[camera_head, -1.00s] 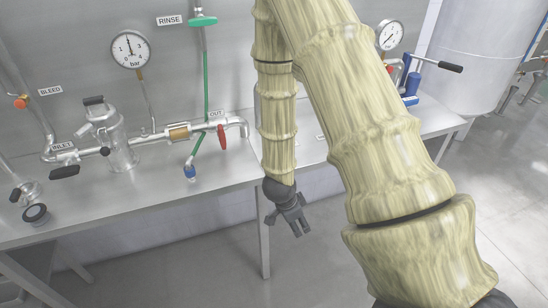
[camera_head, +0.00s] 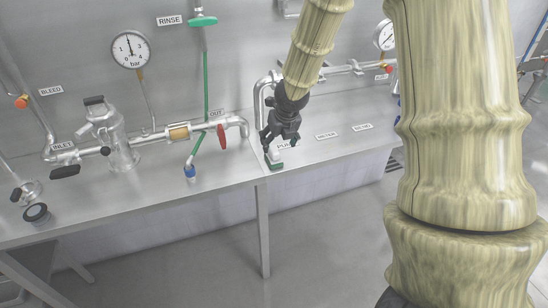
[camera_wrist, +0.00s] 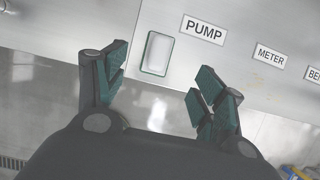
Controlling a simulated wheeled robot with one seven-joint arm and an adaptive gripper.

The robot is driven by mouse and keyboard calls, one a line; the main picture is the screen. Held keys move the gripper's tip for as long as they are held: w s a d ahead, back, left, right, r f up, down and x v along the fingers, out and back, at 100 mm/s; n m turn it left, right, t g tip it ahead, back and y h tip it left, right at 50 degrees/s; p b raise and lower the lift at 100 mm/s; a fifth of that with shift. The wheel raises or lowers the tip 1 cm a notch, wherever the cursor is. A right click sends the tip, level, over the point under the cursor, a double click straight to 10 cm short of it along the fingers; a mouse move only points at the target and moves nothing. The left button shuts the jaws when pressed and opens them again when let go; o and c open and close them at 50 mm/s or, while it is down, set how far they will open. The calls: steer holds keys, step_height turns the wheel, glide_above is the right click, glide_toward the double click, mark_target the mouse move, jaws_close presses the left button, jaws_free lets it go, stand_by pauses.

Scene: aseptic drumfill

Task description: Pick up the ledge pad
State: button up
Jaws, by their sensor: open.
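The ledge pad (camera_wrist: 157,53) is a small white pad with a green edge. It lies on the steel ledge, left of the PUMP label, in the wrist view. In the head view the pad (camera_head: 276,163) shows just below my gripper, partly hidden by it. My gripper (camera_head: 270,148) is open and points down over the pad. In the wrist view its two green-padded fingers (camera_wrist: 158,90) stand wide apart, with the pad ahead of the gap between them. Nothing is between the fingers.
The steel table (camera_head: 130,205) carries pipework, a filter housing (camera_head: 118,140) and a red-handled valve (camera_head: 221,136) to the left. A pipe (camera_head: 262,100) rises behind my gripper. Labels PUMP, METER (camera_head: 326,135) and another lie along the ledge, which is clear to the right.

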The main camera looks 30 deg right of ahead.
mark_target(273, 148)
steer(key=shift+x, duration=2.1)
steer(key=shift+p+x, duration=1)
steer(key=shift+x, duration=1.65)
steer(key=shift+c, duration=0.4)
steer(key=c, duration=1.1)
steer(key=shift+a+r, duration=0.1)
steer(key=shift+r, duration=0.1)
steer(key=shift+r+b, duration=0.5)
steer(key=shift+r, duration=1.05)
steer(key=s+a+b, duration=0.2)
steer(key=s, duration=0.2)
steer(key=s+a+r+b, duration=0.1)
steer(key=s+a+b, duration=0.1)
steer(key=s, duration=0.3)
steer(key=s+a+b, duration=0.3)
steer(key=s, duration=0.2)
steer(key=shift+a+r, duration=0.3)
